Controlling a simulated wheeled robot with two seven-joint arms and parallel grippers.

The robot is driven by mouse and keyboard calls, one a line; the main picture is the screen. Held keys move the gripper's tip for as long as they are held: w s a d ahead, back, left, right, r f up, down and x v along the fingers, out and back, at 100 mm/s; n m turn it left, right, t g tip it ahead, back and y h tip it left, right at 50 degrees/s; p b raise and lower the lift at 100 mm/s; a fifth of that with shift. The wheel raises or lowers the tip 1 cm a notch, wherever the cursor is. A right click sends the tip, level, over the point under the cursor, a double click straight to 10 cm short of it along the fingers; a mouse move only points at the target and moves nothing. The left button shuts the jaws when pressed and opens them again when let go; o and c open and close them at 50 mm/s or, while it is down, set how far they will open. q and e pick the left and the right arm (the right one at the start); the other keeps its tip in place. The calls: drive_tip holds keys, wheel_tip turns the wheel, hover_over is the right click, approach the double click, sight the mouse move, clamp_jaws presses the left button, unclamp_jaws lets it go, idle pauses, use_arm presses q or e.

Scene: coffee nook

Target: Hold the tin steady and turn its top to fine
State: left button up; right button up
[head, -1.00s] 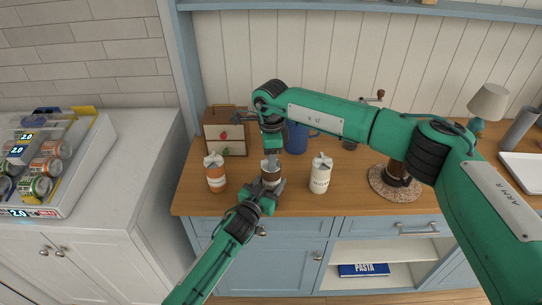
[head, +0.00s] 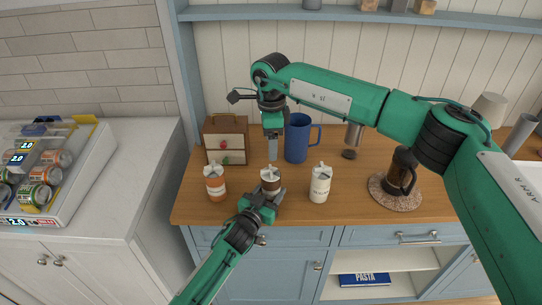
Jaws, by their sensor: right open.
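The tin (head: 270,174) is small, with a dark brown band and a pale top, and stands upright near the counter's front edge. My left gripper (head: 268,192) reaches in from the front, its fingers on either side of the tin's lower body, and looks shut on it. My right gripper (head: 272,157) points down just above the tin's top. It is open and seems apart from the top, with a small gap. Any marks on the tin's top are too small to read.
An orange-and-white jar (head: 214,187) stands left of the tin, a white jar (head: 319,187) right of it. Behind are a wooden drawer box (head: 226,140) and a blue mug (head: 297,140). A coffee pot (head: 400,172) stands on a round mat (head: 380,196) at right.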

drive_tip(key=shift+r, duration=1.65)
use_arm(q)
drive_tip(key=o, duration=1.1)
drive_tip(key=shift+o, duration=0.2)
